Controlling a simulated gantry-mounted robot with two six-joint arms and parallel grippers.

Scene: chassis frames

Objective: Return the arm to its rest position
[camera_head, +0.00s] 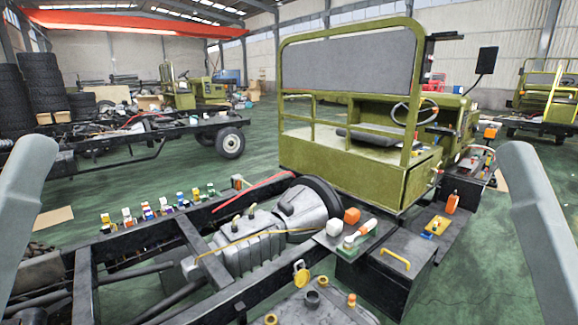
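Two smooth grey parts of my own arms show in the head view. One (25,190) rises along the left edge and the other (536,225) along the right edge. Both stand clear of the truck chassis (240,300) between them. No gripper fingers show at either side, so I cannot see whether my grippers are open or shut. Nothing held is visible.
An olive cab (350,160) stands on the chassis. A black box with a yellow handle (395,258), an orange bottle (452,201) and several small coloured parts lie along the frame. Stacked tyres (42,80) stand far left.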

